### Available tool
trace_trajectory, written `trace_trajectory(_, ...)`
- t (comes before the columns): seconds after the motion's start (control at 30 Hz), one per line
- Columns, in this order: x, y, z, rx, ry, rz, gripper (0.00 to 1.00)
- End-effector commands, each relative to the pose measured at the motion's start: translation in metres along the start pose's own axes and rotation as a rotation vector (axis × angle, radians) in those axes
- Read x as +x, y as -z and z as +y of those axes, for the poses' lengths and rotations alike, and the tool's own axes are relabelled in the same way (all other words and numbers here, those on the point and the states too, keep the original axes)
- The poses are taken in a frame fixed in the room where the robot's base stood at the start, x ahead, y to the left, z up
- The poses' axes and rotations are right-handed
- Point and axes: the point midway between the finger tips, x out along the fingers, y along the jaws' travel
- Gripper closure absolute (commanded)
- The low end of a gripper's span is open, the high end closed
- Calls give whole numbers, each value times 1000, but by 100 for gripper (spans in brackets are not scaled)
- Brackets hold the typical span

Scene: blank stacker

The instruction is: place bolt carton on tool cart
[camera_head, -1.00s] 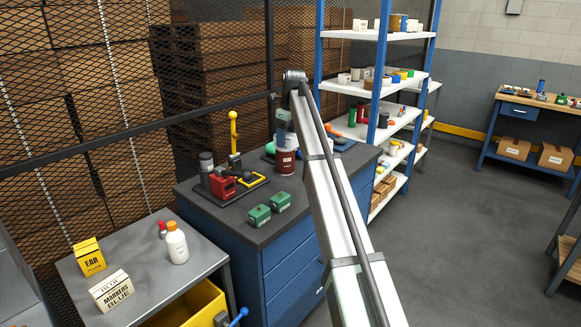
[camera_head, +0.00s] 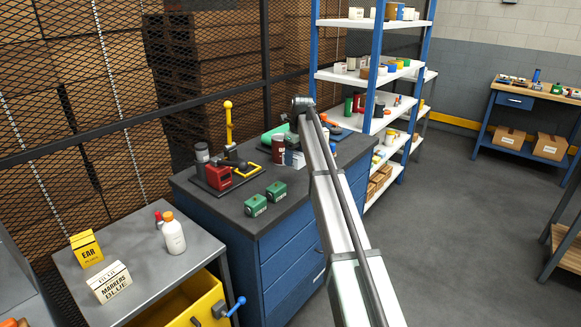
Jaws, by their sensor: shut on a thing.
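My gripper (camera_head: 293,146) hangs below the elbow-like end of my arm, over the back right of the dark bench top. It is small and partly hidden by my arm. A small white carton (camera_head: 298,159) shows right at its fingertips, and the gripper looks shut on it; its label is too small to read, so I take it as the bolt carton. A dark red can (camera_head: 278,149) stands just left of it. A grey-topped cart (camera_head: 200,255) with a yellow drawer stands front left, likely the tool cart.
The blue drawer bench (camera_head: 285,235) carries two green boxes (camera_head: 256,206), a red device (camera_head: 217,177) and a yellow-knobbed lever (camera_head: 228,125). The grey top holds a yellow EAR box (camera_head: 86,250), a MARKERS box (camera_head: 110,283) and a white bottle (camera_head: 174,237). Its front right is clear.

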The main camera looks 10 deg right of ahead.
Motion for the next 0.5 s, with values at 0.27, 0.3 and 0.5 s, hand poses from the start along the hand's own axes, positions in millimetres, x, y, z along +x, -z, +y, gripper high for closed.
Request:
trace_trajectory(0.27, 42, 7, 1, 0, -1, 1, 75)
trace_trajectory(0.3, 47, 8, 1, 0, -1, 1, 75)
trace_trajectory(0.5, 60, 9, 0, 0, 0, 0, 75)
